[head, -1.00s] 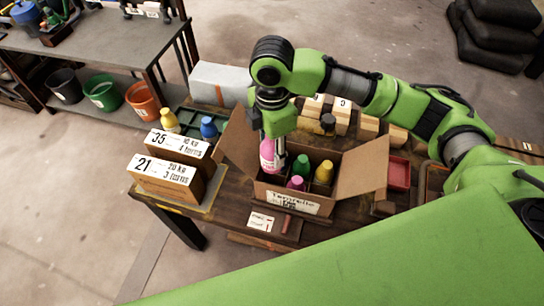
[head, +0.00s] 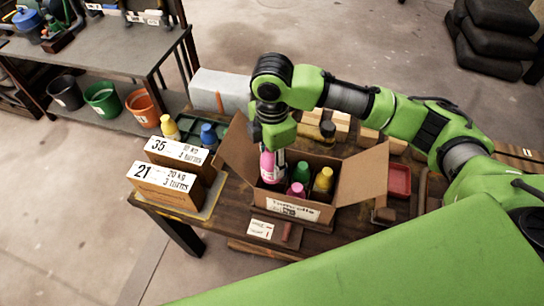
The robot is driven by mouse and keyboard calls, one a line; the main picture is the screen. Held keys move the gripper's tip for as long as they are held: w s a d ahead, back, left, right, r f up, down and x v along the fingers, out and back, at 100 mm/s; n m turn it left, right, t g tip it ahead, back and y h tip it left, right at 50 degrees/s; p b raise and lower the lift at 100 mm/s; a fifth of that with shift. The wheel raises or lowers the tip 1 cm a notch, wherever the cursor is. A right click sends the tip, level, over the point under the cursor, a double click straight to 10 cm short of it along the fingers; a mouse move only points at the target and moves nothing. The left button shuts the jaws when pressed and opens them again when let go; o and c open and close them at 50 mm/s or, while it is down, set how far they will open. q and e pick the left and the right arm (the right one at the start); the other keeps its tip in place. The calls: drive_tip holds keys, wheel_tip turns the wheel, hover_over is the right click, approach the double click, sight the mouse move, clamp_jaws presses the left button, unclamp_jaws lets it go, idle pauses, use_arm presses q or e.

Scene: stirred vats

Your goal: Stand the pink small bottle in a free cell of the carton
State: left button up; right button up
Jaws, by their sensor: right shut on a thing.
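The pink small bottle (head: 268,168) is upright, its lower part hidden behind the front wall of the open carton (head: 272,200). My right gripper (head: 279,160) is shut on it, over the left part of the carton. I cannot tell whether the bottle touches the carton floor. In the carton stand a green bottle (head: 302,171), a yellow bottle (head: 323,181) and another pink-capped bottle (head: 297,190). The cell walls are mostly hidden. My left gripper is out of view.
Two numbered boxes (head: 165,185) stand left of the carton. Behind them are a yellow bottle (head: 170,127) and a blue bottle (head: 209,135). Wooden blocks (head: 341,124) and a dark jar (head: 327,131) stand behind the carton. A red tray (head: 398,180) lies right.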

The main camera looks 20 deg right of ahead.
idle(0.4)
drive_tip(key=shift+f+b, duration=0.4)
drive_tip(key=shift+f, duration=1)
drive_tip(key=shift+f, duration=0.1)
drive_tip(key=shift+f, duration=0.8)
drive_tip(key=o, duration=1.4)
